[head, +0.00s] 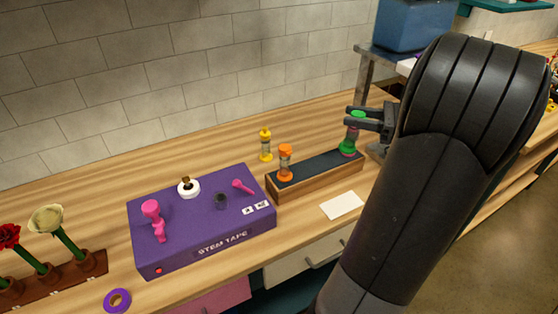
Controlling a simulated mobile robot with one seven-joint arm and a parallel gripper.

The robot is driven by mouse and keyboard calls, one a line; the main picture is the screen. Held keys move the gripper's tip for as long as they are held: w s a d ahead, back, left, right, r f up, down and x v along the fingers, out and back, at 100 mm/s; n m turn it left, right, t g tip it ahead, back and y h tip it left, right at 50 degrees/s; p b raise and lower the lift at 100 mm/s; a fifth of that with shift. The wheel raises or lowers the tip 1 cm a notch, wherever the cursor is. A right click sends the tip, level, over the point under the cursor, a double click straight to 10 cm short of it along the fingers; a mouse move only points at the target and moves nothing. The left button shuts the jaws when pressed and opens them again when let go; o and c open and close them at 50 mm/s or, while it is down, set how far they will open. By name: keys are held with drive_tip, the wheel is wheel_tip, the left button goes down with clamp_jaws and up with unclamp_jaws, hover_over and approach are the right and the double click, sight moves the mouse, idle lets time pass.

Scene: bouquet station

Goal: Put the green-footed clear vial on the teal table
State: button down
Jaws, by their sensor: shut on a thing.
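The green-footed clear vial (347,147) stands upright at the right end of a dark-topped wooden rack. My gripper (354,116) comes in from the right and is shut on the vial's upper part. I cannot tell whether the foot touches the rack. A teal surface (510,5), possibly the teal table, is cut off at the top right edge.
The rack (318,176) also holds an orange-footed vial (285,163). A yellow vial (265,146) stands behind it. A purple stem tape box (200,240) is to the left. A blue bin (412,25) sits on a stand behind my arm. A white card (342,205) lies in front.

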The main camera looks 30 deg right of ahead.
drive_tip(key=w+a+f+n+g+y, duration=0.1)
drive_tip(key=w+a+f+n+g, duration=0.1)
drive_tip(key=w+a, duration=1.05)
drive_tip(key=w+a+f+n+g+y, duration=0.1)
drive_tip(key=w+a+f+g, duration=0.15)
drive_tip(key=w+a, duration=1)
drive_tip(key=w+a+f+g, duration=0.1)
drive_tip(key=a+g, duration=0.1)
drive_tip(key=a, duration=1.2)
drive_tip(key=w+a+f, duration=0.3)
drive_tip(key=a+f, duration=0.7)
drive_tip(key=f, duration=0.1)
drive_tip(key=shift+a+f+n+y, duration=0.15)
drive_tip(key=shift+a+n+y, duration=0.2)
drive_tip(key=shift+n+y, duration=0.05)
drive_tip(key=c, duration=0.9)
unclamp_jaws()
drive_tip(key=shift+f, duration=0.1)
drive_tip(key=shift+c, duration=0.2)
